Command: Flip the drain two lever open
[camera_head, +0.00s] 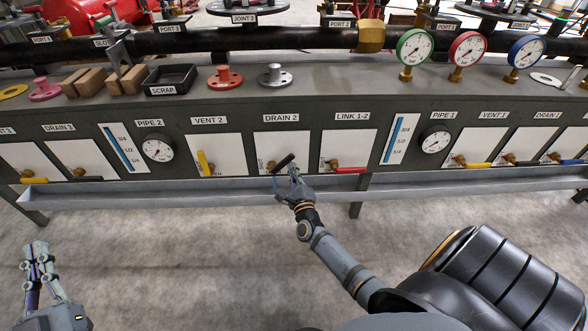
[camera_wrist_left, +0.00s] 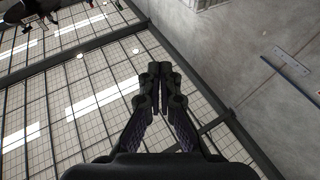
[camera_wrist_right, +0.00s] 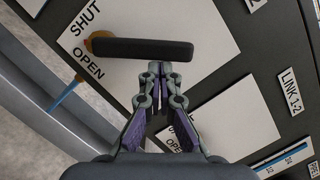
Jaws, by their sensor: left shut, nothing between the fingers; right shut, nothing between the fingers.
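The DRAIN 2 lever has a black handle (camera_head: 285,161) on a white plate (camera_head: 264,142) in the middle of the panel. In the head view it slants up and to the right from its brass pivot. In the right wrist view the handle (camera_wrist_right: 145,49) crosses just beyond the fingertips, with SHUT and OPEN printed near the pivot. My right gripper (camera_head: 292,172) is shut and empty, close below the handle's free end; I cannot tell whether it touches. My left gripper (camera_head: 38,254) is shut and empty over the floor at lower left, away from the panel.
The VENT 2 yellow lever (camera_head: 203,163) stands upright to the left; the LINK 1-2 red lever (camera_head: 349,170) lies level to the right. A grey trough (camera_head: 200,192) runs below the panel. Spools and a scrap tray (camera_head: 170,80) sit on the bench above.

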